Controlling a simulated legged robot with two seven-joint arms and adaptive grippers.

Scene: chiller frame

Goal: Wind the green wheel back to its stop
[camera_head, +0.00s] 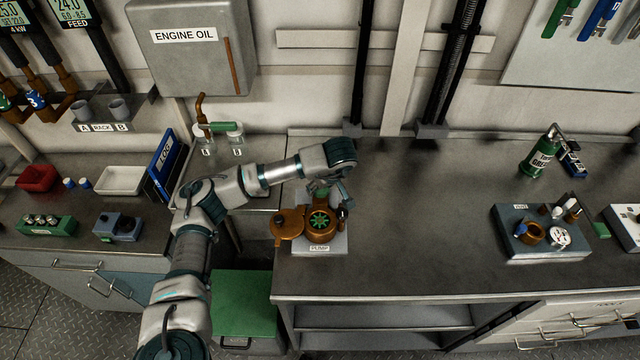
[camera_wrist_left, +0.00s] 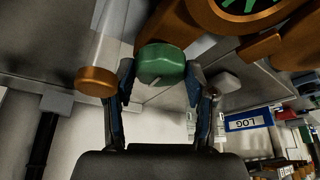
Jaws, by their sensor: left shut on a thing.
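In the left wrist view a green wheel (camera_wrist_left: 160,64), a faceted knob with a pale mark on its edge, sits between the two fingers of my left gripper (camera_wrist_left: 160,85). The fingers are shut on its sides. My right gripper is in neither view.
A clear tube with a copper end (camera_wrist_left: 96,82) is close beside the left finger in the wrist view. A blue LOG binder (camera_head: 165,165) stands left of my arm. The bench (camera_head: 420,210) right of the pump is clear up to a grey parts tray (camera_head: 510,247).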

